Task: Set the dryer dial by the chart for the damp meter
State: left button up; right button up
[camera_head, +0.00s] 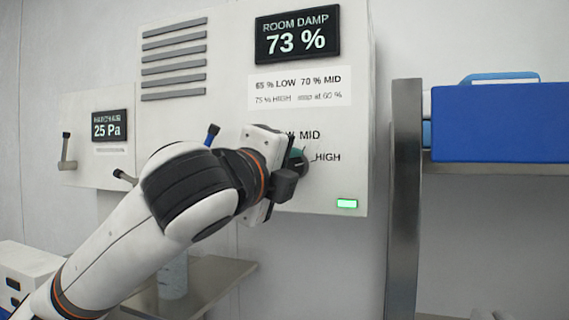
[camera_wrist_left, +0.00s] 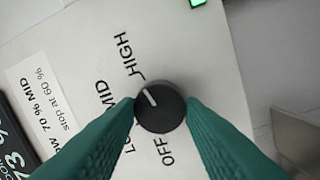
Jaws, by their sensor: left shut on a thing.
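The room damp meter (camera_head: 297,34) reads 73 % on the white dryer panel (camera_head: 225,100). The chart (camera_head: 300,88) below it reads 65 % LOW, 70 % MID, 75 % HIGH, stop at 60 %. My left gripper (camera_head: 296,163) is at the dial and hides most of it in the head view. In the left wrist view, its teal fingers are shut on the black dial (camera_wrist_left: 163,112), one on each side. The dial's white pointer tilts up-left, between MID and HIGH and nearer the HIGH mark. OFF and part of LOW also show. My right gripper is out of view.
A green lamp (camera_head: 346,203) is lit at the panel's lower right. A smaller panel (camera_head: 92,160) at left reads 25 Pa. A metal post (camera_head: 405,200) and a blue box (camera_head: 498,123) on a shelf stand at right. A metal shelf (camera_head: 215,275) lies below my arm.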

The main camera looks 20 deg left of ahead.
pick_arm(q)
jog(key=shift+a+r, duration=0.1)
jog(key=shift+r, duration=0.1)
jog(key=o, duration=1)
jog(key=shift+w, duration=0.15)
jog(key=shift+c, duration=0.2)
jog(key=shift+o, duration=0.2)
jog(key=shift+w+f, duration=0.15)
jog(key=shift+f, duration=0.05)
jog(key=s+a+b, duration=0.1)
jog(key=s+b, duration=0.3)
jog(key=s, duration=0.8)
jog(key=shift+f, duration=0.3)
jog(key=shift+s+a, duration=0.1)
jog(key=shift+a, duration=0.05)
